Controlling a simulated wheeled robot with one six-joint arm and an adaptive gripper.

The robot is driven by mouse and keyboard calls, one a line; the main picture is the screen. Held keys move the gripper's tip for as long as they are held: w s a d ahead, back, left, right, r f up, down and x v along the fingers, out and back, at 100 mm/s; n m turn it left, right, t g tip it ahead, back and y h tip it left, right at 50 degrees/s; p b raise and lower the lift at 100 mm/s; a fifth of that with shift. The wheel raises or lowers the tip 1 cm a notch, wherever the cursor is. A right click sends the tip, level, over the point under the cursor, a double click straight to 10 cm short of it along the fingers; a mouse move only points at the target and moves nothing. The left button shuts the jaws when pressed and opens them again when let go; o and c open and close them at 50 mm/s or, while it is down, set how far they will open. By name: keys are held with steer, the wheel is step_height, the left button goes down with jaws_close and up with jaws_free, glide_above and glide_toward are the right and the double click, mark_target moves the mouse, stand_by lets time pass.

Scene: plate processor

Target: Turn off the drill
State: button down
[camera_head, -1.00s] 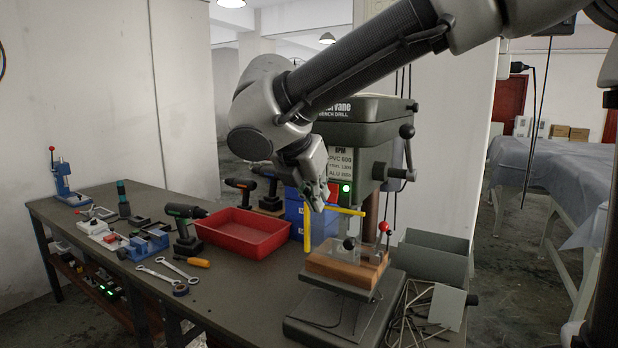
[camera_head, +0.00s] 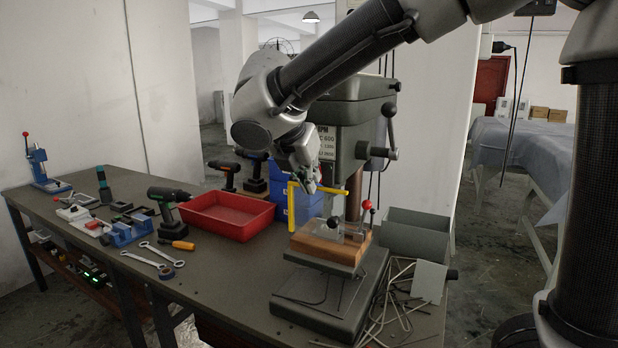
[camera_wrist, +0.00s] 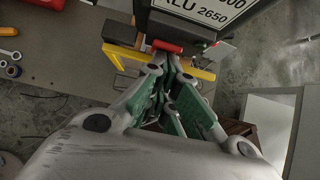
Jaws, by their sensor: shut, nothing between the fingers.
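The grey bench drill (camera_head: 351,112) stands on the bench, with a lever handle on its right side. In the wrist view its label plate (camera_wrist: 199,10) is at the top. A red part (camera_wrist: 167,46) sits just below that plate, at the drill's front. A yellow guard bar (camera_head: 292,207) hangs below the head; it also crosses the wrist view (camera_wrist: 202,73). My gripper (camera_head: 312,190) is shut and empty in front of the drill head. In the wrist view its fingertips (camera_wrist: 168,62) are close to the red part; I cannot tell if they touch. My arm hides part of the drill's front.
A wooden block (camera_head: 318,246) with a clear cover and a red-knobbed lever (camera_head: 367,206) is on the drill's table. A red tray (camera_head: 229,216), cordless drills and wrenches (camera_head: 152,262) lie left. A grey bin (camera_head: 416,235) and metal rods are right.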

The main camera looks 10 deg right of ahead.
steer(key=shift+r, duration=0.2)
steer(key=shift+r, duration=0.7)
